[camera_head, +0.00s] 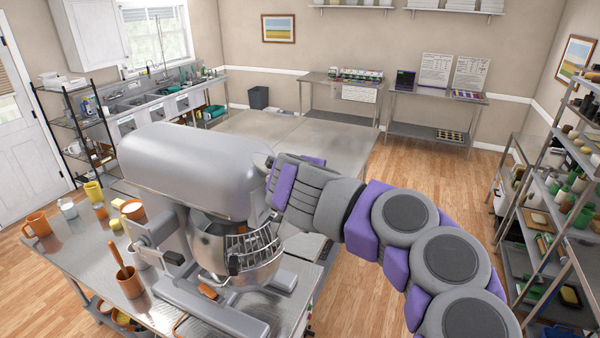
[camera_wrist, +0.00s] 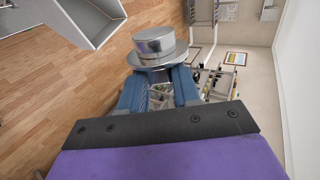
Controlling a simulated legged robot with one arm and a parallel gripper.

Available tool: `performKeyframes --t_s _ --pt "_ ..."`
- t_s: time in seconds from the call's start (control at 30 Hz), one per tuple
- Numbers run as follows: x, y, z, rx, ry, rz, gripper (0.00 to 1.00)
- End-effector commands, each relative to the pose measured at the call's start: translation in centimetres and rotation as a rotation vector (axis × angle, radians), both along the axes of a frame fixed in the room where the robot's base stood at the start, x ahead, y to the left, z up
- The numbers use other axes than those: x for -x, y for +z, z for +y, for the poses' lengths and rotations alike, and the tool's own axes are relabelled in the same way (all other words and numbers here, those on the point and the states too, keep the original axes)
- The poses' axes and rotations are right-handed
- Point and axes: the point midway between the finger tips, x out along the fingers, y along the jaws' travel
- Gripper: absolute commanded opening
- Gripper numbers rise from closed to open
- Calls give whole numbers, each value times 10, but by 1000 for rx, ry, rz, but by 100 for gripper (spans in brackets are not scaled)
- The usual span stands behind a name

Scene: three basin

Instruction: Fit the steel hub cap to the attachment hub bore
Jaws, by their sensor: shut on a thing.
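The steel hub cap (camera_wrist: 161,45) shows in the wrist view as a shiny round disc with a wider flange. My gripper (camera_wrist: 160,82) is shut on it, with the blue fingers against its lower side. In the head view the grey stand mixer (camera_head: 185,165) stands on the steel table, and my arm reaches in from the right to the end of its head. A small part of the mixer's hub end (camera_head: 266,161) shows beside my wrist. My fingers and the cap are hidden there. The bore cannot be made out, nor whether the cap touches the hub.
The mixer's steel bowl (camera_head: 232,250) with a wire guard hangs below the head, close under my arm. Mugs, butter and a brown crock (camera_head: 130,281) stand on the table (camera_head: 75,265) at left. A stocked shelf rack (camera_head: 555,215) stands at right.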

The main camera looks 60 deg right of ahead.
Motion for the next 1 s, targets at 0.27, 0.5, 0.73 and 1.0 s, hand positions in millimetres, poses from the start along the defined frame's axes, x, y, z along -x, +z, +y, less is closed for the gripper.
performKeyframes --t_s 0.27,0.5,0.73,1.0 --pt "-26 3 11 11 6 -3 0" --pt "-45 0 5 8 3 -3 0" --pt "-52 -1 5 8 2 -5 0" --pt "-53 2 12 13 3 -6 31"
